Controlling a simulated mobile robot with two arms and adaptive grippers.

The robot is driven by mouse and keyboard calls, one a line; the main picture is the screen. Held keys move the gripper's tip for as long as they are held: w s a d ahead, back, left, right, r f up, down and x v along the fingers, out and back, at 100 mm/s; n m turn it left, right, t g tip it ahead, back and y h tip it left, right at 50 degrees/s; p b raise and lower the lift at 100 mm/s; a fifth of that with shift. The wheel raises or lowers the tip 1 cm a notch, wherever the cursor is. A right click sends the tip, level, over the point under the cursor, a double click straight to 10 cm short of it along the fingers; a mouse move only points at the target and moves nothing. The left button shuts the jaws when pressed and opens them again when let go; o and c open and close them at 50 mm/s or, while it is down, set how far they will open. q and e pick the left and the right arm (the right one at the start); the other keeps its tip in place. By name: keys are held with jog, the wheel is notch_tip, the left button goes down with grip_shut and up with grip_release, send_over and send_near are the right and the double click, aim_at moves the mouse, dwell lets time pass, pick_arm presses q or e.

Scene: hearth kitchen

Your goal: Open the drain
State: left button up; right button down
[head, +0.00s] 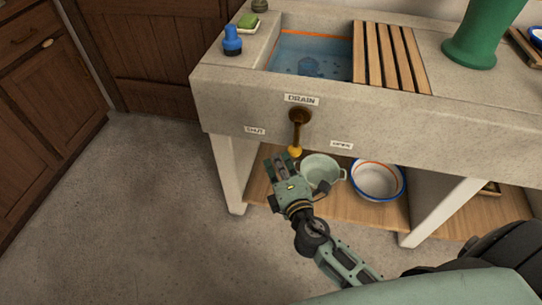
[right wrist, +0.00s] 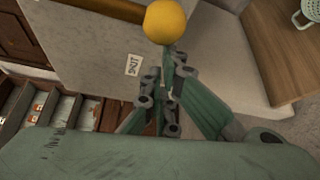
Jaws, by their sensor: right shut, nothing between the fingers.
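The drain lever (head: 297,133) hangs almost straight down from its brown pivot on the stone sink front, leaning very slightly left. A yellow knob (head: 295,152) is at its lower end. The DRAIN label (head: 301,99) is above it, the SHUT label (head: 255,130) to its left and the OPEN label (head: 342,145) to its right. My right gripper (head: 283,161) is shut and empty, just below and left of the knob. In the right wrist view, the yellow knob (right wrist: 166,22) is right by the fingertips (right wrist: 170,57); I cannot tell whether they touch. My left gripper is out of view.
The basin (head: 310,55) holds bluish water, partly covered by a slatted wooden rack (head: 388,55). A pale green colander (head: 320,170) and a white bowl (head: 378,180) stand on the shelf below. A blue bottle (head: 232,40) stands on the rim. Open floor lies left.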

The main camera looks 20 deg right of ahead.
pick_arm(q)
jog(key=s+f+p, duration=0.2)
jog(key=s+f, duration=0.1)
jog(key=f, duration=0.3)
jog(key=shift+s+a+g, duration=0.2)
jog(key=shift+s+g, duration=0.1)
pick_arm(e)
jog(key=s+d+n, duration=0.1)
jog(key=s+d, duration=0.2)
jog(key=d, duration=0.2)
jog(key=shift+s+d+f+g, duration=0.15)
jog(key=shift+s+f+g, duration=0.1)
jog(key=shift+g, duration=0.15)
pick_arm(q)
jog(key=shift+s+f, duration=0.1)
pick_arm(e)
jog(key=shift+f, duration=0.15)
